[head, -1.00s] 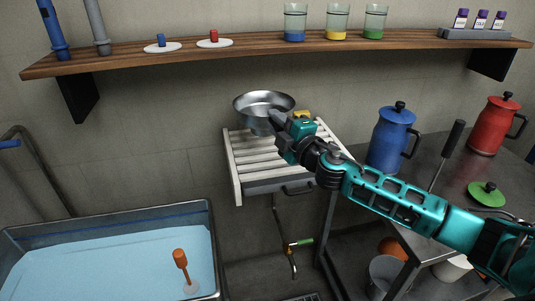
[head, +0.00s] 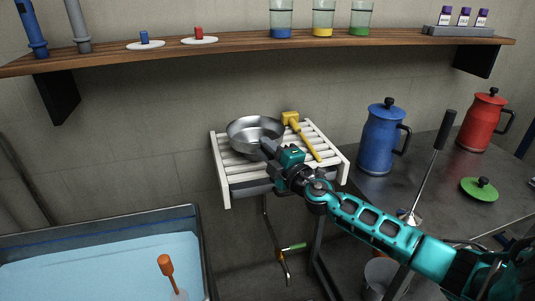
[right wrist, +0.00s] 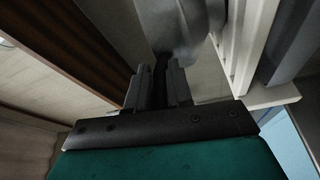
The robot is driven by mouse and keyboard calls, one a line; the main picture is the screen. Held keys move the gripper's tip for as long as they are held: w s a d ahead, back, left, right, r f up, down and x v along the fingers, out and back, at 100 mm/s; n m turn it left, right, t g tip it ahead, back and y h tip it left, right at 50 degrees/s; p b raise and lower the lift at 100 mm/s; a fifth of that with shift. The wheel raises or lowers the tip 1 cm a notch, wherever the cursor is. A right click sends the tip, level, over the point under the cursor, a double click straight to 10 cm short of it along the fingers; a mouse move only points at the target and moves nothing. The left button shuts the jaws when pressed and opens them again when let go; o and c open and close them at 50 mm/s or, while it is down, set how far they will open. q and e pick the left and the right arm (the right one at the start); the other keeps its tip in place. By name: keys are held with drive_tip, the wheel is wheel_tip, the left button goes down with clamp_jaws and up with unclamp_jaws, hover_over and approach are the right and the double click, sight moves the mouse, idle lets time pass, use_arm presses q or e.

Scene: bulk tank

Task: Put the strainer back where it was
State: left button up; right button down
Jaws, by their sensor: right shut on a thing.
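The strainer (head: 255,132), a shiny metal bowl, is at the left part of the white slatted rack (head: 222,170) on the wall in the head view. My right gripper (head: 270,150) is shut on the strainer's near side. In the right wrist view the gripper's dark fingers (right wrist: 160,85) close at the grey metal of the strainer (right wrist: 185,30), beside the pale slats. The bowl looks upright. I cannot tell whether its underside touches the slats, as the gripper and bowl hide that spot. My left gripper is not in view.
A yellow-headed tool (head: 300,132) lies on the rack's right part, close to the strainer. A wooden shelf (head: 200,58) runs above. A blue jug (head: 380,140) and red jug (head: 481,122) stand on the right counter. A tank of blue liquid (head: 100,268) is lower left.

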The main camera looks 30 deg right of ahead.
drive_tip(key=c, duration=1.4)
unclamp_jaws()
drive_tip(key=o, duration=0.4)
drive_tip(key=shift+r, duration=0.1)
